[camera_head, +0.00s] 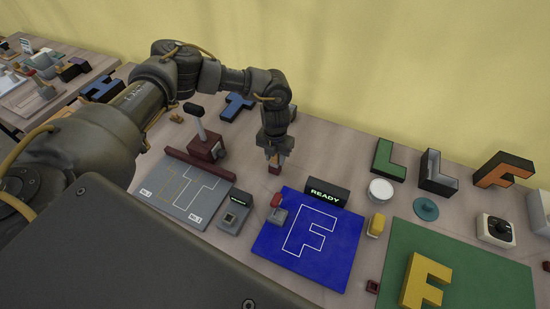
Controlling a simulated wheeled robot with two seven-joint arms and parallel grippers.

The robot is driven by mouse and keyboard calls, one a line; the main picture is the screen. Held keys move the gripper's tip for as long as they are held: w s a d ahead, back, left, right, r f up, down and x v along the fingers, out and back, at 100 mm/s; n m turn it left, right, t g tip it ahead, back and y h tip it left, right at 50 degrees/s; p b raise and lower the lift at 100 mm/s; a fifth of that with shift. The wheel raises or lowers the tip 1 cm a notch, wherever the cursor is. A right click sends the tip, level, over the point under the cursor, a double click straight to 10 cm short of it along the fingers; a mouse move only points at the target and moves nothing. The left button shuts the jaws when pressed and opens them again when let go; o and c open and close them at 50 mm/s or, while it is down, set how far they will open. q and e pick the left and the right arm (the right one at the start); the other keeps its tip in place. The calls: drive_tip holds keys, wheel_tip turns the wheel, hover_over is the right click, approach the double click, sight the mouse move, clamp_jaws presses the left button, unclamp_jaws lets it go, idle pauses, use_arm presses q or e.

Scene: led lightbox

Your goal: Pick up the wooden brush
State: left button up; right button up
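My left gripper (275,157) points down over the table behind the blue mat, near the middle of the view. A small reddish-brown piece (274,170) shows right at its fingertips, low to the table; it may be the wooden brush, but it is too small and too covered to tell. I cannot see whether the fingers are closed on it. No other thing in view is clearly a wooden brush. My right gripper is not in view.
A blue mat (335,268) with an F outline and a READY sign (326,191) lies in front. A grey board (175,202) and lever box (205,146) are left. A green mat (490,275) with a yellow F (424,281) and several block letters are right.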

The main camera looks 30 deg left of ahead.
use_arm(q)
drive_tip(key=shift+w, duration=0.1)
drive_tip(key=c, duration=0.7)
drive_tip(key=shift+r, duration=0.1)
drive_tip(key=shift+r+p, duration=0.55)
drive_tip(key=r+p, duration=0.2)
drive_tip(key=d+r+p, duration=0.1)
drive_tip(key=r, duration=0.1)
drive_tip(key=shift+s, duration=0.3)
drive_tip(key=s+d+r, duration=0.2)
drive_tip(key=d, duration=0.1)
drive_tip(key=s+d+r, duration=0.2)
drive_tip(key=d+r, duration=0.1)
drive_tip(key=d, duration=0.1)
drive_tip(key=s+d+r, duration=0.1)
drive_tip(key=d+r, duration=0.1)
drive_tip(key=d, duration=0.2)
drive_tip(key=shift+s+d+r, duration=0.25)
drive_tip(key=shift+s+r, duration=0.1)
drive_tip(key=shift+s, duration=0.05)
